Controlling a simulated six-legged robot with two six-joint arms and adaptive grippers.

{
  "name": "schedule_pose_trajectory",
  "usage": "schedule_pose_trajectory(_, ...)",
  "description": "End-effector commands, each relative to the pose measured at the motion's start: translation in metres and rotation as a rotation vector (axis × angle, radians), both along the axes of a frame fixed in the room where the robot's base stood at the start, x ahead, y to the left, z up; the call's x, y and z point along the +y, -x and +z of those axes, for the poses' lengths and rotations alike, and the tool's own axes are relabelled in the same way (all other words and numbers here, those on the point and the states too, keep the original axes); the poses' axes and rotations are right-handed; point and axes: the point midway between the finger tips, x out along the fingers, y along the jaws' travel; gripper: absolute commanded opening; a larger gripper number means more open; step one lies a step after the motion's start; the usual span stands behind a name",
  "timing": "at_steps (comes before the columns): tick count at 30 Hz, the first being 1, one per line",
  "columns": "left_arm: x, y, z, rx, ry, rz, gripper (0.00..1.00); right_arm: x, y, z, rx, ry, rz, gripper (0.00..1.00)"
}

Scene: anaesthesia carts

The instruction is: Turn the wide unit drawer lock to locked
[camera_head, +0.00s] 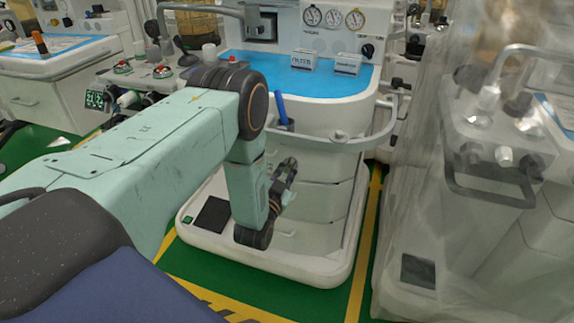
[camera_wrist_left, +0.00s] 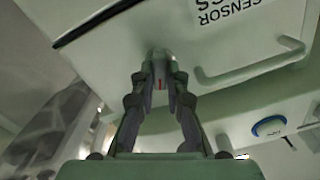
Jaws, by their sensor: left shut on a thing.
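The wide unit (camera_head: 322,210) is a white anaesthesia cart with a blue top, and it stands in the middle of the head view. My left gripper (camera_head: 284,178) is at its drawer fronts, below the curved rail. In the left wrist view, the fingers of my left gripper (camera_wrist_left: 160,62) are closed together against a white drawer front (camera_wrist_left: 215,55). A small piece with a red mark (camera_wrist_left: 162,85) shows between them; I take it for the drawer lock. The fingers hide most of it, so its turn position cannot be read. My right gripper is not in view.
A curved grey rail (camera_head: 340,143) rings the unit above the drawers. A cart under a clear cover (camera_head: 430,200) stands close on the right. Another cart (camera_head: 50,100) is at the left.

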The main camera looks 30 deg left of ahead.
Motion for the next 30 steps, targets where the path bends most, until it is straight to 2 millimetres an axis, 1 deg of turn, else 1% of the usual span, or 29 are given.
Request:
schedule_pose_trajectory(1,-0.001,0.0,0.003,0.01,-0.042,-0.001,0.0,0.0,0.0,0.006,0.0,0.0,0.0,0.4)
schedule_pose_trajectory(12,-0.002,0.0,0.001,0.092,-0.385,-0.001,0.0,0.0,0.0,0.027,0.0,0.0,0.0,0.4)
schedule_pose_trajectory(30,-0.003,-0.001,-0.001,0.218,-0.913,0.0,0.0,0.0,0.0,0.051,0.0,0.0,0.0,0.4)
